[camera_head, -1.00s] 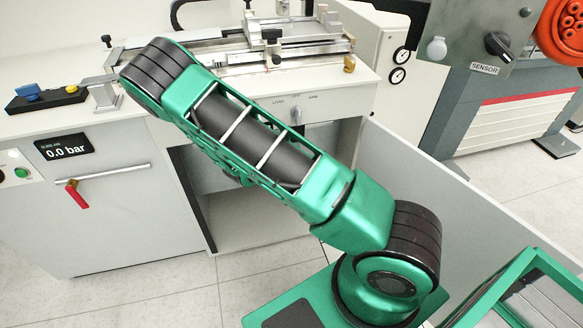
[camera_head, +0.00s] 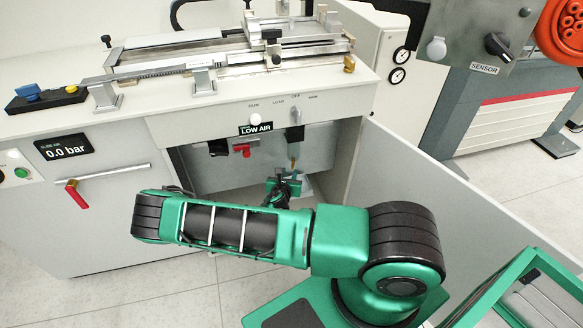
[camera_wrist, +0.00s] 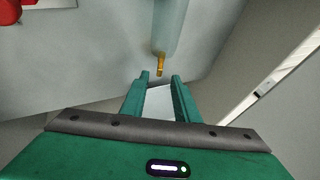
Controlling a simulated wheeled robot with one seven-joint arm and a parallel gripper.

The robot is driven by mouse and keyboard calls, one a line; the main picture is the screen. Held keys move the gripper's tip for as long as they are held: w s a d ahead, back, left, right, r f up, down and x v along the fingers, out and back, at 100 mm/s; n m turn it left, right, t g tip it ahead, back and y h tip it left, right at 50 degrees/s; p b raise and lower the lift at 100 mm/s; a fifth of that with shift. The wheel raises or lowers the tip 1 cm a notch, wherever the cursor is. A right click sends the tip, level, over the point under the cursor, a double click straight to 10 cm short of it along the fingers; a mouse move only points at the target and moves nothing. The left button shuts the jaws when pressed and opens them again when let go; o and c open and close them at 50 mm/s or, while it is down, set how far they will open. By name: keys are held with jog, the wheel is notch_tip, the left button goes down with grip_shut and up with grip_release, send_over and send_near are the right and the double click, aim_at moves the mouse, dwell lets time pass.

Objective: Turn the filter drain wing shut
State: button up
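The filter drain wing (camera_wrist: 160,66) is a small brass-coloured piece under the pale, clear filter bowl (camera_wrist: 170,25). In the head view the brass drain wing (camera_head: 293,163) hangs inside the open cabinet under the bowl (camera_head: 295,137). My gripper (camera_wrist: 160,78) has its two green fingers apart with nothing between them. Its fingertips are just short of the drain wing in the wrist picture; touch cannot be confirmed. In the head view my gripper (camera_head: 286,180) is inside the cabinet opening, below the drain wing.
A red part (camera_head: 243,149) hangs left of the filter, under a LOW AIR sign (camera_head: 256,129). The open cabinet door (camera_head: 430,220) stands to the right. The slide-air display (camera_head: 64,147) reads 0.0 bar. A red-handled lever (camera_head: 77,193) is on the left panel.

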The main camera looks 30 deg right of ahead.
aim_at(292, 166)
jog(key=x, duration=0.9)
grip_shut()
